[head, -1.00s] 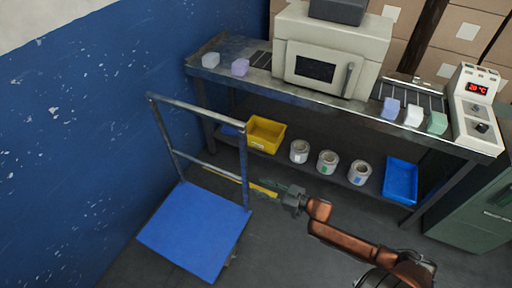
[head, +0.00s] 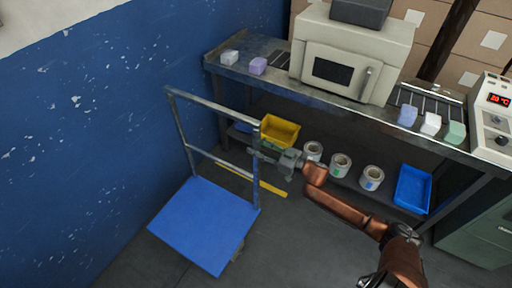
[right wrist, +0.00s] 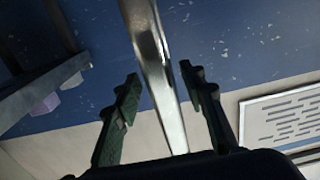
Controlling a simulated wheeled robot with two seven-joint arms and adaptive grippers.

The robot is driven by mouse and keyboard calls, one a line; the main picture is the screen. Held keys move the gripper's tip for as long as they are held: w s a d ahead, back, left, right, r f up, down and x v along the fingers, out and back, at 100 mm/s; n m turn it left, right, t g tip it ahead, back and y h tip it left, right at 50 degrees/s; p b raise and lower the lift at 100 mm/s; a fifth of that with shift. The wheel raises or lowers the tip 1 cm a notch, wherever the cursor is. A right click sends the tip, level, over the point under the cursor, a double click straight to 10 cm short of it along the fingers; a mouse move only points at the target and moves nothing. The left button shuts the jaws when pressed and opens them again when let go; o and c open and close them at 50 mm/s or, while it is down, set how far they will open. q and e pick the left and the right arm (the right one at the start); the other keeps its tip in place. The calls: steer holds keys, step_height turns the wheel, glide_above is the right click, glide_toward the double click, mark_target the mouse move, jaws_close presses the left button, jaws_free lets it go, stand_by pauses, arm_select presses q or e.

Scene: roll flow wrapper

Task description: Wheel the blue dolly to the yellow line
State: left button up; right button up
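The blue dolly (head: 205,224) stands on the floor beside the blue wall, with a grey metal push handle (head: 212,105) upright at its far side. The yellow line (head: 262,182) lies on the floor behind the dolly, partly seen past the handle's right post. My right gripper (head: 262,155) is at that post, below the top bar. In the right wrist view, its fingers (right wrist: 158,88) are open, one on each side of a metal bar (right wrist: 152,60) of the handle. They show gaps to the bar; contact cannot be seen. My left gripper is not in view.
A metal workbench (head: 270,84) with a beige machine (head: 352,60) stands behind. The blue wall (head: 80,160) runs close along the dolly's left. Floor in front of the bench is open.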

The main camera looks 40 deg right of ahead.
steer(key=shift+w, duration=0.1)
steer(key=shift+c, duration=0.2)
jaws_close()
stand_by(0.5)
